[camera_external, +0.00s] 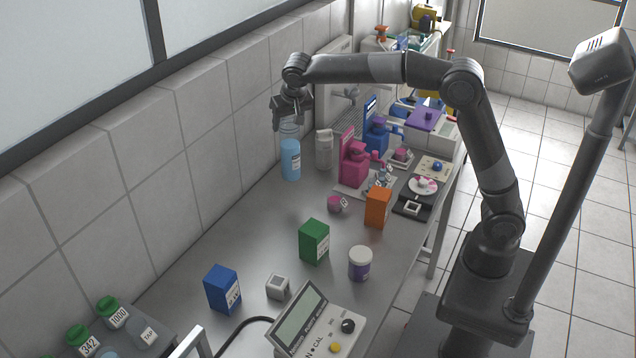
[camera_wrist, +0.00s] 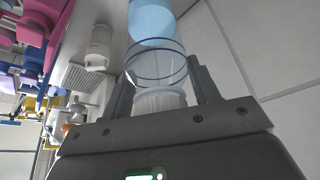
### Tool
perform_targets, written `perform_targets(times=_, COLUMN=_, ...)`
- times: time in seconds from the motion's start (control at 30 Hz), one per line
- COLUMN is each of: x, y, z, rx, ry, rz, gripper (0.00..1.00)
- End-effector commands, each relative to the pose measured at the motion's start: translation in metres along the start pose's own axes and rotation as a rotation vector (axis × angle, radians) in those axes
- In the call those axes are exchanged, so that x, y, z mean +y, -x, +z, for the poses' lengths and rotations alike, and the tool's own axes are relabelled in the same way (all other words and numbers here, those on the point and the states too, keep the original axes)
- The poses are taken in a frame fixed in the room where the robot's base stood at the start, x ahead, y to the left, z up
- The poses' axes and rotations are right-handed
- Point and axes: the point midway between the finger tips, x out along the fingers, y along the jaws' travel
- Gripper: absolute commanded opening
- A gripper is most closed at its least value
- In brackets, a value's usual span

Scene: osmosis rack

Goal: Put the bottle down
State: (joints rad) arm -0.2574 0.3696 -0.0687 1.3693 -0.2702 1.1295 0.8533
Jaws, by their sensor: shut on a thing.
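The bottle (camera_external: 290,158) is clear with light blue liquid in its lower part and a small label. It stands upright at the back of the grey bench, near the tiled wall. I cannot tell whether its base touches the bench. My gripper (camera_external: 289,108) is above it, pointing down, shut on its top. In the wrist view the bottle (camera_wrist: 152,22) reaches away from my gripper (camera_wrist: 160,92), with its white ribbed cap between the two fingers.
A white capped bottle (camera_external: 324,149) stands just right of the held bottle. Pink (camera_external: 354,165) and blue (camera_external: 377,133) devices stand further right. Green (camera_external: 314,241), blue (camera_external: 222,289) and orange (camera_external: 378,207) boxes stand nearer. The bench (camera_external: 248,222) left of the green box is bare.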

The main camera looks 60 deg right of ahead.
Motion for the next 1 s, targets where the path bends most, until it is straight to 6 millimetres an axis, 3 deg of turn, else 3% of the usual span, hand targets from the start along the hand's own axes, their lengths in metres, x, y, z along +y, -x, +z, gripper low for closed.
perform_targets(times=0.2, x=0.018, y=-0.012, z=-0.011, rx=0.000, ry=-0.013, rz=0.006, gripper=0.04)
perform_targets(times=0.5, x=0.019, y=-0.059, z=0.007, rx=0.001, ry=-0.013, rz=0.006, gripper=0.04)
perform_targets(times=0.9, x=0.019, y=-0.098, z=0.024, rx=0.000, ry=-0.013, rz=0.006, gripper=0.04)
perform_targets(times=1.0, x=0.019, y=-0.100, z=0.025, rx=0.002, ry=-0.014, rz=0.005, gripper=0.04)
